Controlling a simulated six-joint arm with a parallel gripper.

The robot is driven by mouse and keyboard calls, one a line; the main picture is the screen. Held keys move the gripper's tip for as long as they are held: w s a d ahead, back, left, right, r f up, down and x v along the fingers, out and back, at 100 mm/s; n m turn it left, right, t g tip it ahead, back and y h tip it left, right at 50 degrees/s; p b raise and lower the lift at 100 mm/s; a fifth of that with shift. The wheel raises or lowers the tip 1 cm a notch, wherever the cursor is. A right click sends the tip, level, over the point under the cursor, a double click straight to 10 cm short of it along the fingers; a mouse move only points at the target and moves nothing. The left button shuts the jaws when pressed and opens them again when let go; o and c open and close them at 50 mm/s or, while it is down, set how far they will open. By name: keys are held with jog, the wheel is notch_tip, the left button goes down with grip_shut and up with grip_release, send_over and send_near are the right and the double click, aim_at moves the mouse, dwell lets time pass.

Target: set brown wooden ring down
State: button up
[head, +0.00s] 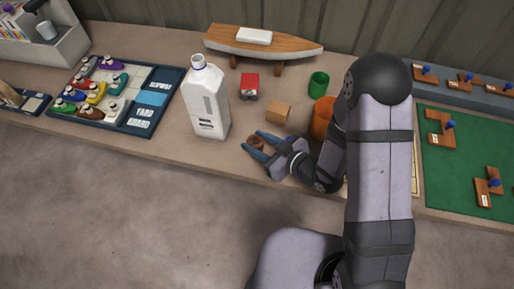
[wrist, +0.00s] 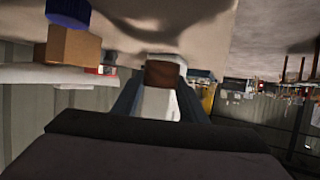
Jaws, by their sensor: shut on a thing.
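The brown wooden ring (head: 257,141) is between the blue fingertips of my gripper (head: 251,140), close over the front part of the bench. In the wrist view the ring (wrist: 162,75) shows as a brown block shape between the two fingers, its hole not visible. My gripper is shut on it. The fingers hide part of the ring, and I cannot tell whether it touches the bench top.
A white jug (head: 207,98) stands left of my gripper. A small cardboard box (head: 277,113), an orange cup (head: 322,117), a green cup (head: 318,84) and a red item (head: 250,84) are behind. Bare bench (head: 233,150) lies around the gripper, near the front edge.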

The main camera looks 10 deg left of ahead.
jog(key=shift+f, duration=1.9)
jog(key=shift+f, duration=0.2)
jog(key=o, duration=1)
jog(key=shift+r, duration=0.1)
jog(key=shift+r, duration=0.15)
jog(key=p+v, duration=0.3)
jog(key=v, duration=0.7)
jog(key=shift+w+r, duration=0.1)
jog(key=shift+p+v, duration=0.65)
jog(key=shift+v, duration=0.35)
